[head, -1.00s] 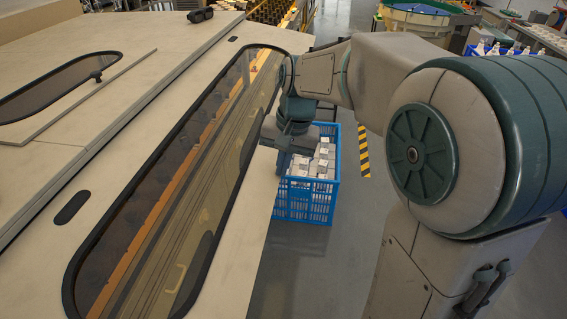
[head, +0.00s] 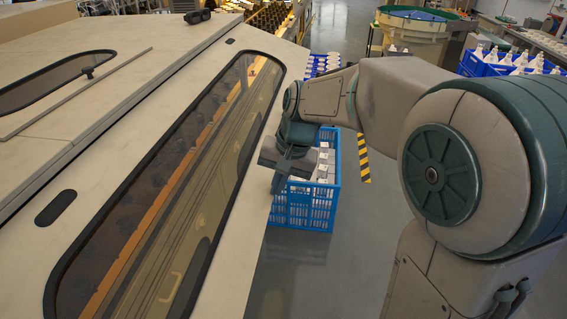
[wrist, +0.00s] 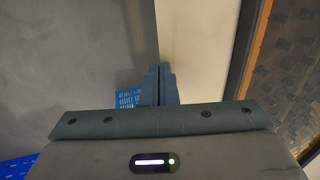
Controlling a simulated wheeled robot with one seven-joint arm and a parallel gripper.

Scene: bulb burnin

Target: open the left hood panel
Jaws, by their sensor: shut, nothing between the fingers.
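A large pale hood panel (head: 235,262) with a long dark-rimmed window (head: 165,200) fills the middle left of the head view. Beyond a lengthwise seam, a second pale panel (head: 120,95) with a smaller window (head: 50,85) lies further left. I cannot tell for sure which one is the left hood panel. My gripper (head: 278,182) is just off the near panel's right edge, pointing down. Contact with the edge cannot be made out.
A blue crate (head: 300,214) with white boxes stands on the floor below my gripper. A yellow-black floor strip (head: 363,160) lies to its right. A dark oval inset (head: 55,207) is in the near panel. Grey floor is open at the lower middle.

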